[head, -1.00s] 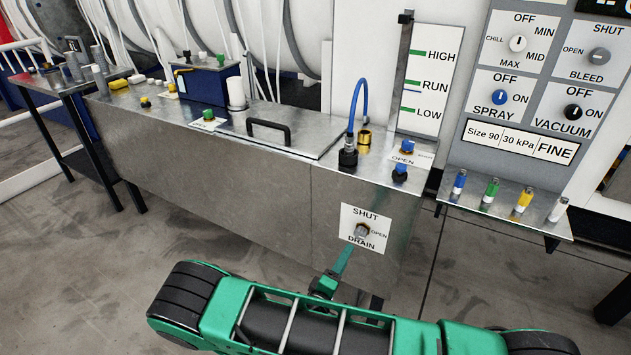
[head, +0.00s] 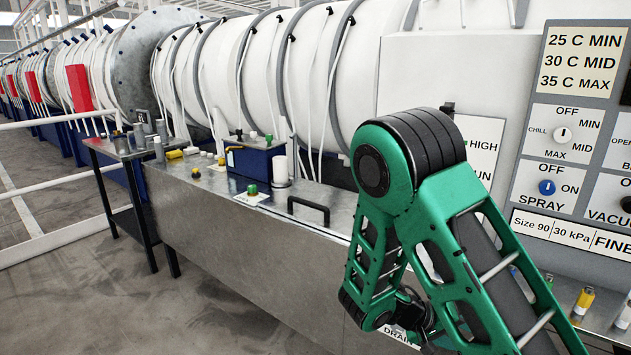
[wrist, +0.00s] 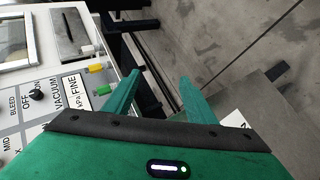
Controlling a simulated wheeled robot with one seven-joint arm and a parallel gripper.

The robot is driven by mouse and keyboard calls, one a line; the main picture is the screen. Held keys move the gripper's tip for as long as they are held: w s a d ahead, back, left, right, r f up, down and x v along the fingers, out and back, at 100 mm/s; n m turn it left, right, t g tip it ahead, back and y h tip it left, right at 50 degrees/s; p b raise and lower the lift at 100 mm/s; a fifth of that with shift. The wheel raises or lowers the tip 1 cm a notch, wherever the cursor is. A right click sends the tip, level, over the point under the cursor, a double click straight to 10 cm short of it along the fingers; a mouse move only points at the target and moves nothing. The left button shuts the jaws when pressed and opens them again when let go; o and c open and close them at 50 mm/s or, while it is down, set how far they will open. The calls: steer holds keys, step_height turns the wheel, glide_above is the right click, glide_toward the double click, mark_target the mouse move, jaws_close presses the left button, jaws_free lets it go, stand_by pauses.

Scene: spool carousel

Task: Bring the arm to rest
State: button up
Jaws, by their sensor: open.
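My arm (head: 440,215) is green and black. In the head view it is raised and folded in front of the right part of the steel bench, with its elbow high before the level gauge. My gripper (wrist: 160,86) shows in the wrist view with its two green fingers apart and nothing between them. Below the fingers' open ends are grey floor and dark table framing. In the head view the gripper is mostly hidden behind my own arm links, low near the drain label (head: 398,334).
The steel bench (head: 245,255) carries a blue box (head: 255,160) and a black lid handle (head: 308,209). A control panel (head: 565,150) stands at right. Yellow (wrist: 96,68) and green (wrist: 103,90) plugs sit on a shelf near the gripper. Bare floor (head: 80,285) lies at left.

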steer(key=s+d+r+m+g+y, duration=0.35)
steer(key=s+d+r+y, duration=0.35)
steer(key=s+r, duration=0.4)
steer(key=s+a+r+t+y, duration=0.1)
steer(key=s+r+y, duration=0.1)
steer(key=s, duration=0.5)
steer(key=s+a+r+t+y, duration=0.1)
steer(key=s+r+t+y, duration=0.1)
steer(key=s+r, duration=0.3)
steer(key=shift+s+a+m, duration=0.25)
steer(key=shift+s+m, duration=0.2)
steer(key=shift+s, duration=0.55)
steer(key=shift+w+f, duration=0.3)
steer(key=shift+w, duration=0.3)
